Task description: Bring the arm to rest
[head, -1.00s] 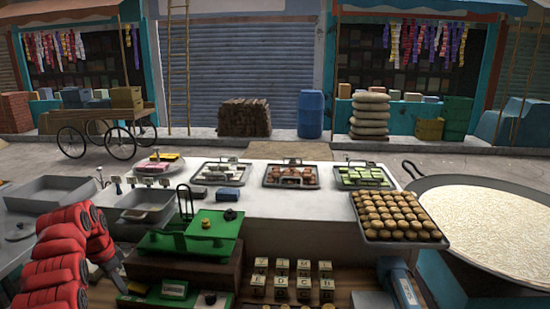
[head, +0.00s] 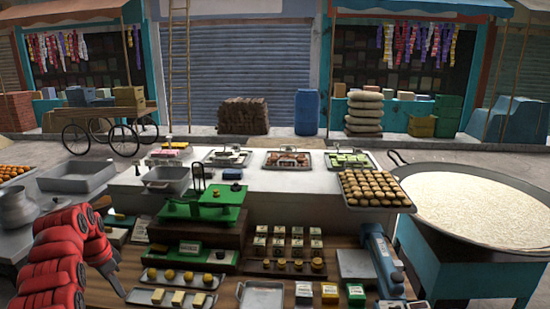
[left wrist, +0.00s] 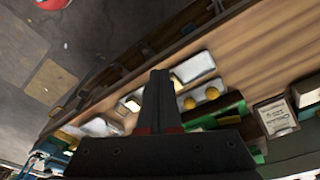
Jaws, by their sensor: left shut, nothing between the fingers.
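My left arm, red and black, comes in at the lower left of the head view. Its gripper (head: 117,288) points down, just left of the small tray with yellow pieces (head: 172,297), and looks empty. In the left wrist view the two dark fingers (left wrist: 159,78) are together with nothing between them. Beyond them lies the wooden counter (left wrist: 260,45), seen tilted. My right gripper does not show in either view.
A green scale (head: 207,203) and boxes (head: 280,245) stand on the counter right of the arm. A metal pot (head: 17,209) stands to its left. A large pan of white liquid (head: 480,210) is at the right. Sweet trays line the white back counter.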

